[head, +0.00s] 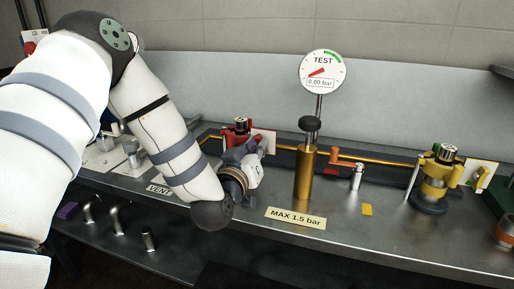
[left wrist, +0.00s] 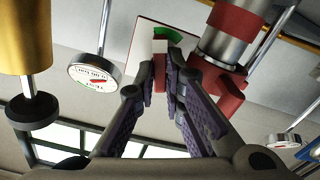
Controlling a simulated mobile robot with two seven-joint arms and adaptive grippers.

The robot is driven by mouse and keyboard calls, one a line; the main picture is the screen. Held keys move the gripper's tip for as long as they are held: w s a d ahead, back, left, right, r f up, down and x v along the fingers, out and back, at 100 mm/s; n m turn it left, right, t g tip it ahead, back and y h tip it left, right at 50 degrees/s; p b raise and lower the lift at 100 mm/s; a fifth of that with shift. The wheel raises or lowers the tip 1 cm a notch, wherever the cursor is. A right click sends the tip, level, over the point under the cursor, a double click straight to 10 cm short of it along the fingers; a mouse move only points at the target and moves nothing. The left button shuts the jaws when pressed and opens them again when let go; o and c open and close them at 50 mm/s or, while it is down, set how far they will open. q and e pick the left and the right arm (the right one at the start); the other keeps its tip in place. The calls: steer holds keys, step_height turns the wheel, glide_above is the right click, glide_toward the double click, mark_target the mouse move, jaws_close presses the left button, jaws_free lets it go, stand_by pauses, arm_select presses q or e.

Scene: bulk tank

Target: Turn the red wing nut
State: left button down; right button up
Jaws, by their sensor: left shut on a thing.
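The red wing nut (left wrist: 160,72) is in the left wrist view, one narrow red wing showing between the fingertips. My left gripper (left wrist: 168,70) is shut on it. A white card with a green mark (left wrist: 147,42) lies behind it. The red valve body (left wrist: 220,92) with its silver cylinder is just to the right. In the head view the red valve (head: 236,132) stands behind my left gripper (head: 258,145), which hides most of the wing nut. My right gripper is in neither view.
The TEST gauge (head: 322,72) reads 0.00 bar. A brass pump (head: 305,172) with a dark knob stands close to the right of my left gripper. A yellow valve (head: 434,182) is at the far right. The bench front by the MAX 1.5 bar label (head: 296,217) is clear.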

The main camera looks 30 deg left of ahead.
arm_select(q)
steer(key=shift+a+f+n, duration=0.1)
steer(key=shift+n, duration=3.4)
steer(key=shift+a+f+n, duration=0.1)
steer(key=shift+n, duration=3.4)
steer(key=c, duration=1.7)
jaws_free()
